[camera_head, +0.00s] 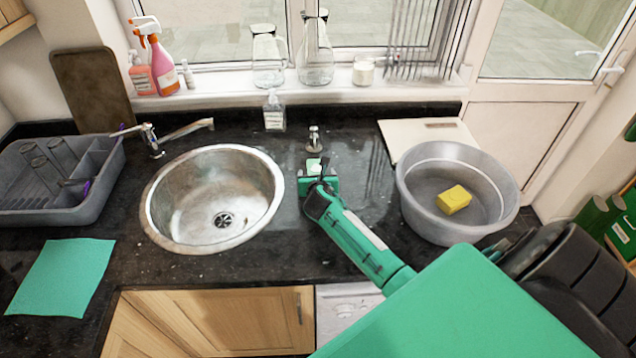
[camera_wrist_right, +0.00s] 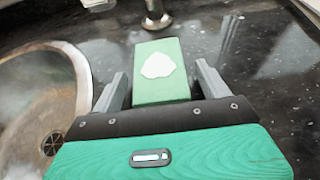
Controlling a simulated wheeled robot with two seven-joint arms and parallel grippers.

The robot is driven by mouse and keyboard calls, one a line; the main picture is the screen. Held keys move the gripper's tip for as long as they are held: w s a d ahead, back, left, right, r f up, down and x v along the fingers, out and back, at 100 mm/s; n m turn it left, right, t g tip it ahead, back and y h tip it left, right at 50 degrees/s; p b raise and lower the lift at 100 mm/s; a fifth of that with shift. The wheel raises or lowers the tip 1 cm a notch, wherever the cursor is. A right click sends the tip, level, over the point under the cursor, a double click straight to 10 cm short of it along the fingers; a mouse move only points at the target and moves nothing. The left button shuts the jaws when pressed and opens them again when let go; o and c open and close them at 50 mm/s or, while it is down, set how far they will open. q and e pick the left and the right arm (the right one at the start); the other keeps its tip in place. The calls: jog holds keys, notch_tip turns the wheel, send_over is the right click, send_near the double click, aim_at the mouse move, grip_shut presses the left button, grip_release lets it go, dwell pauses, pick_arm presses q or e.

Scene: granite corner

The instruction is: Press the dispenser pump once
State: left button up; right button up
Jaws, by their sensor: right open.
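A small metal pump-like fitting (camera_head: 314,140) stands on the dark counter to the right of the sink. Its lower end also shows at the top of the right wrist view (camera_wrist_right: 156,16). Just in front of it is a green block-like body (camera_wrist_right: 160,88) with a white patch; I cannot tell whether the two are joined. My right gripper (camera_wrist_right: 160,85) is open, with one finger on each side of the green body. In the head view my right gripper (camera_head: 318,186) is low over the counter, short of the metal fitting. My left gripper is not in view.
The round sink (camera_head: 165,205) lies left of my gripper, with its tap (camera_head: 152,140) behind. A grey basin (camera_head: 425,222) with a yellow sponge (camera_head: 454,199) is at right. A small clear labelled bottle (camera_head: 274,115) stands behind the sink. A dish rack (camera_head: 60,215) is at left.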

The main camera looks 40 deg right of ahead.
jog(key=b+v, duration=0.2)
jog(key=v, duration=1.1)
jog(key=shift+s, duration=0.15)
